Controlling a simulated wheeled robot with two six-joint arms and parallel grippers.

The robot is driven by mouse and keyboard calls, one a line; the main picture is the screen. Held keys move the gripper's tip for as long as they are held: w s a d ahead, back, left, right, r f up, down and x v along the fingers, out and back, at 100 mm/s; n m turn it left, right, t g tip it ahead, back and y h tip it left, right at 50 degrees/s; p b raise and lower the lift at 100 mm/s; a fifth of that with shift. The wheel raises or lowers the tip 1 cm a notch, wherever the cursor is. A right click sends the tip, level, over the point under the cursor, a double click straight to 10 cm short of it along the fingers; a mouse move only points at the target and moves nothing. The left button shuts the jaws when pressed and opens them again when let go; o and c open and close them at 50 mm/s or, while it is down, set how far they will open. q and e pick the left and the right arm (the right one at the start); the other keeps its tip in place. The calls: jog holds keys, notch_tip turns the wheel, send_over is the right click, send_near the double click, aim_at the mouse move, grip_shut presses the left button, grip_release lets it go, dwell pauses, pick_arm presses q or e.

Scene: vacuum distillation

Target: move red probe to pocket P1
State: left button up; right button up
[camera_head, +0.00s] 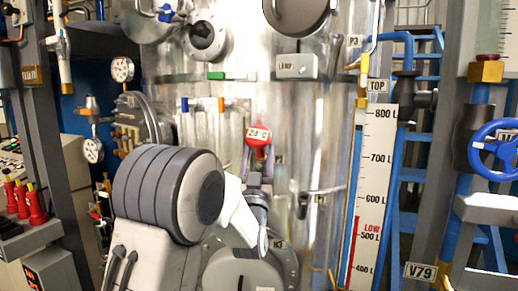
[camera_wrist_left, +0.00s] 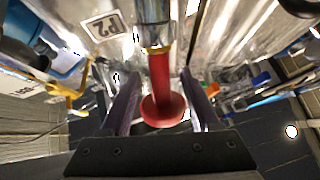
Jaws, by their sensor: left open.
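The red probe (camera_head: 258,136), with a small temperature display on its head, sits in a fitting on the front of the steel vessel. It also shows in the left wrist view (camera_wrist_left: 160,85), its red shaft in a metal sleeve beside a tag reading P2 (camera_wrist_left: 105,26). My left gripper (camera_head: 258,163) is just below the probe head in the head view. In the left wrist view its two fingers (camera_wrist_left: 160,92) are open, one on each side of the red shaft, with gaps showing. A tag reading P3 (camera_head: 354,41) is at upper right.
The steel vessel (camera_head: 295,120) fills the middle. A level scale (camera_head: 372,190) and blue pipework stand to its right, with a blue handwheel (camera_head: 495,150) farther right. Gauges (camera_head: 122,69) and a flanged port are at left. Red plugs (camera_head: 35,203) stand on a ledge at lower left.

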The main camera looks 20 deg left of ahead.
aim_at(257, 145)
pick_arm(q)
grip_shut()
jog(key=shift+s+r, duration=0.1)
dwell(0.3)
jog(key=shift+s+d+r, duration=0.2)
jog(key=shift+s+r, duration=0.55)
jog(key=shift+r, duration=0.2)
jog(key=shift+s+d+r, duration=0.2)
jog(key=shift+s+r, duration=0.55)
jog(key=shift+r, duration=0.15)
jog(key=shift+r, duration=0.1)
jog(key=shift+s+d+r+p, duration=0.2)
jog(key=shift+s+r+p, duration=0.1)
jog(key=shift+s+r, duration=0.55)
jog(key=shift+s+d+r+p, duration=0.15)
jog(key=shift+s+r+p, duration=0.1)
jog(key=shift+s+r, duration=0.6)
jog(key=shift+w+r, duration=0.1)
jog(key=shift+w, duration=0.05)
